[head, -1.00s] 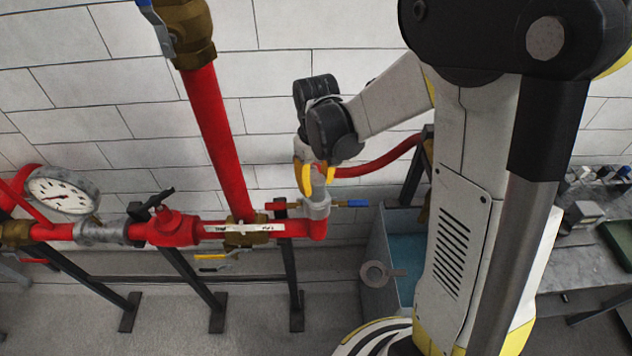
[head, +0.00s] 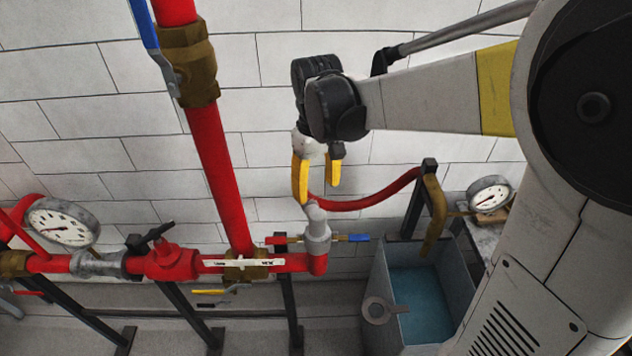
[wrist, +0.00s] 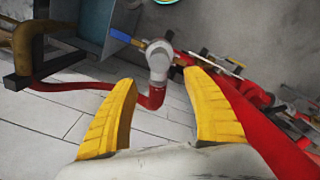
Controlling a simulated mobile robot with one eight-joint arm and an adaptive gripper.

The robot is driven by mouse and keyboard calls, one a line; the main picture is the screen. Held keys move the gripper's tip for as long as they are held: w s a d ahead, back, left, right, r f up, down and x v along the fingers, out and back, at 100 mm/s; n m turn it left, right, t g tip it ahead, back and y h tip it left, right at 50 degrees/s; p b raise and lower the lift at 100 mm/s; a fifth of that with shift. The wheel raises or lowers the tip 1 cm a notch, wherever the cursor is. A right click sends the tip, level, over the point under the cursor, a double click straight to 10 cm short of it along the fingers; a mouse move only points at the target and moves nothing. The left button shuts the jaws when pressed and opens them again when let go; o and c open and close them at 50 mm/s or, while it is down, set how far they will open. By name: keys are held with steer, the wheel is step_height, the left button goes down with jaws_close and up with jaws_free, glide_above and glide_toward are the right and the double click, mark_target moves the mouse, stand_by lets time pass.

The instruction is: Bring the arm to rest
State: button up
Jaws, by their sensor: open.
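My gripper (head: 318,180) has yellow fingers that are apart, with nothing between them. It hangs fingers down, just above the grey pipe fitting (head: 317,225) at the right end of the red pipe. In the wrist view my gripper (wrist: 163,112) shows both fingers spread, and the grey fitting (wrist: 158,55) lies beyond the gap between them. My arm reaches in from the right, its forearm running nearly level to the wrist.
A tall red pipe (head: 215,150) with a brass valve (head: 187,65) stands left of my gripper. A red hose (head: 375,196) curves behind it. A tank of blue water (head: 425,300) stands below right. Pressure gauges (head: 62,222) (head: 489,195) sit on both sides.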

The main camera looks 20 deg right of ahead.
steer(key=shift+r, duration=0.6)
steer(key=s+f+m+t+b, duration=0.1)
steer(key=s+f+t+b, duration=0.2)
steer(key=f+b, duration=0.9)
steer(key=s+f+m+t+b, duration=0.2)
steer(key=s+f+t+b, duration=0.2)
steer(key=s+f+b, duration=0.5)
step_height(320, 180, down, 4)
steer(key=b, duration=0.7)
steer(key=shift+s+f+b, duration=0.15)
steer(key=shift+s+b, duration=0.15)
steer(key=shift+s, duration=0.05)
steer(key=shift+d, duration=0.1)
